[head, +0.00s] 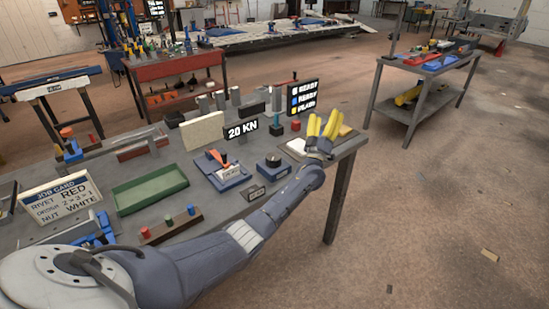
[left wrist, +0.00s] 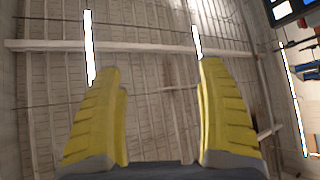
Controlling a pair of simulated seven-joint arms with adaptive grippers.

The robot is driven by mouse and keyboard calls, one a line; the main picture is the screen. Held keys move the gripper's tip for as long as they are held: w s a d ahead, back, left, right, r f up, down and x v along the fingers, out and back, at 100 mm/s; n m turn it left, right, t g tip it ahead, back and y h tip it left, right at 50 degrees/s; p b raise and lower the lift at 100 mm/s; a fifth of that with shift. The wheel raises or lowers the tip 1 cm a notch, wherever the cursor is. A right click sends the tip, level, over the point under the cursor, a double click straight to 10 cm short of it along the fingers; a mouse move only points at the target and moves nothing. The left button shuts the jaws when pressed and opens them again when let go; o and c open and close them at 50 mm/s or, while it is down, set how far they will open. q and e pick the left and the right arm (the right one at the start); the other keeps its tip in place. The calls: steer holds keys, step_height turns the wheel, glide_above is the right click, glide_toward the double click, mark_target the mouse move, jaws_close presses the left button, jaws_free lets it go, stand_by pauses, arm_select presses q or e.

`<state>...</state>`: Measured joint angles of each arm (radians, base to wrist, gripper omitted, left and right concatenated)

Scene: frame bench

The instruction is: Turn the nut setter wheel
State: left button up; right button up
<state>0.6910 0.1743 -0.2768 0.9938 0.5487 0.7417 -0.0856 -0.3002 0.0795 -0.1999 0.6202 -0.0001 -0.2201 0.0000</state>
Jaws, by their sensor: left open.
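A small blue unit with a round black knob on top (head: 273,161) sits on the bench near its right part; it looks like the nut setter wheel, but its label is too small to read. Left of it is a blue unit with an orange lever and a white label (head: 228,174). My left gripper (head: 322,122) is to the right of the knob, above the bench's right end, with yellow fingers pointing up. In the left wrist view the fingers (left wrist: 160,95) are spread apart with nothing between them. My right gripper is not in view.
A red-topped post (head: 296,125) stands close to my gripper.

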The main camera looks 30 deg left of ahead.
arm_select(q)
steer(key=s+a+r+n+g+y, duration=0.3)
steer(key=a+r+n+g+y, duration=0.55)
steer(key=n, duration=0.45)
steer(key=s+a+r+n+g+y, duration=0.4)
steer(key=a+r+n+g+y, duration=0.2)
steer(key=a+r+n+y, duration=0.4)
steer(key=s+a+f+n+g+h, duration=0.1)
steer(key=s+a+n+g+h, duration=0.3)
steer(key=s+a+n+g, duration=0.85)
steer(key=n+t+h, duration=0.2)
steer(key=n+h, duration=1.4)
steer(key=h, duration=0.3)
glide_above(274, 156)
step_height(274, 156, down, 14)
step_height(274, 156, down, 17)
steer(key=shift+r, duration=0.15)
